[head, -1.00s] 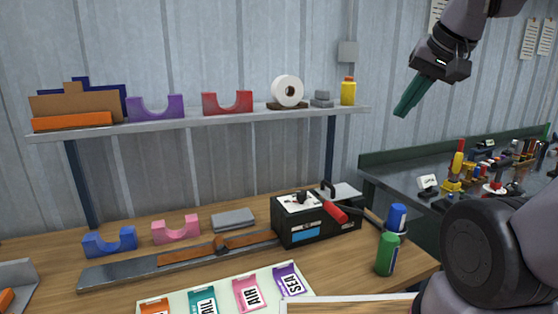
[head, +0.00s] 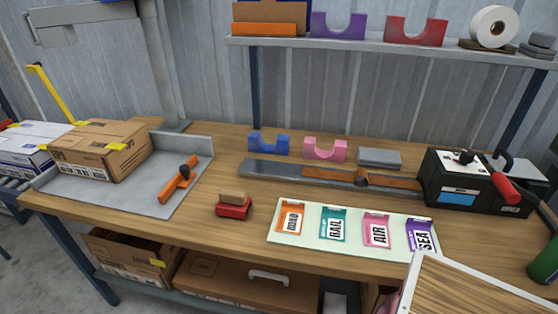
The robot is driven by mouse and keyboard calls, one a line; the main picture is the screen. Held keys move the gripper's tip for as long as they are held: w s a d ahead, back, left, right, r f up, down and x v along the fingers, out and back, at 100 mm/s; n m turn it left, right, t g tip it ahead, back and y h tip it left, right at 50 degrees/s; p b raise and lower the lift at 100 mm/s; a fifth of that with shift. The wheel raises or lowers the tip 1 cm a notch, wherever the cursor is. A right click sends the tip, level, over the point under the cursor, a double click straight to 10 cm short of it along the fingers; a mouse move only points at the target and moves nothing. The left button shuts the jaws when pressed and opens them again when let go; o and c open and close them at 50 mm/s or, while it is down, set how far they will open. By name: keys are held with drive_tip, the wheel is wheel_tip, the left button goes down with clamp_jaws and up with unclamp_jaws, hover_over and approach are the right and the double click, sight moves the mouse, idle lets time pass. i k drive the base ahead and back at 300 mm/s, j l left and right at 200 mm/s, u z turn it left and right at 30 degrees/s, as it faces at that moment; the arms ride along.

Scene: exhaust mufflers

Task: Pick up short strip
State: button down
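No piece in view is clearly marked as the short strip. A short orange strip (head: 174,190) with a dark knob lies at a slant on a grey metal plate (head: 140,200) at the left of the workbench. A longer orange strip (head: 395,184) lies along a grey metal bar (head: 275,172) at the back of the bench, with a knob on it. Another orange bar (head: 264,29) sits on the shelf. My gripper is outside the head view.
A cardboard box (head: 100,150) stands on the grey plate. A red-and-tan block (head: 234,206) sits left of the pale label mat (head: 290,246). Blue (head: 268,145) and pink (head: 325,150) cradles stand behind. A black machine (head: 465,182) with a red handle is at the right. Bare wood lies around the block.

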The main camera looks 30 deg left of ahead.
sight(324, 173)
drive_tip(key=u, duration=2.6)
drive_tip(key=z, duration=2.25)
drive_tip(key=k+j+z, duration=0.1)
drive_tip(key=j+z, duration=0.2)
drive_tip(key=k+j+z, duration=0.1)
drive_tip(key=j+z, duration=0.2)
drive_tip(key=j, duration=0.2)
drive_tip(key=k+j+z, duration=0.15)
drive_tip(key=j+z, duration=0.2)
drive_tip(key=k+j, duration=0.25)
drive_tip(key=j, duration=0.2)
drive_tip(key=k+j+z, duration=0.1)
drive_tip(key=k+j, duration=0.2)
drive_tip(key=j, duration=0.15)
drive_tip(key=k+j, duration=0.25)
drive_tip(key=j, duration=0.2)
drive_tip(key=z, duration=0.05)
